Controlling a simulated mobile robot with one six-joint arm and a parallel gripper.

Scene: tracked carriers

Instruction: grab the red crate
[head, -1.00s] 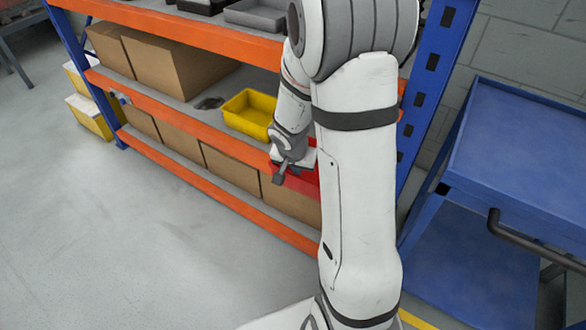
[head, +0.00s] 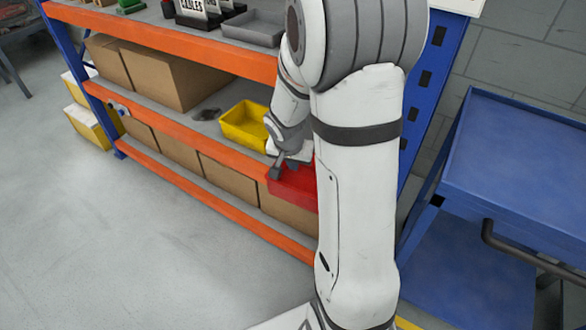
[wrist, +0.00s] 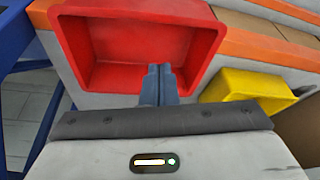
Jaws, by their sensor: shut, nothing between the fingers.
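The red crate (head: 292,187) is an open-topped box at the right end of the middle shelf, at its front edge. My arm hides its right part in the head view. In the wrist view the red crate (wrist: 205,70) fills the upper middle, and its visible inside is empty. My gripper (head: 277,172) is at the crate's left front side in the head view. In the wrist view its two fingers (wrist: 159,70) are together with nothing between them, overlapping the crate's rim nearest the wrist. I cannot tell whether they touch it.
A yellow bin (head: 245,126) stands left of the crate on the same shelf; it also shows in the wrist view (wrist: 248,88). Cardboard boxes (head: 175,80) fill the shelf farther left. A blue cart (head: 515,180) stands right of the rack. The floor in front is clear.

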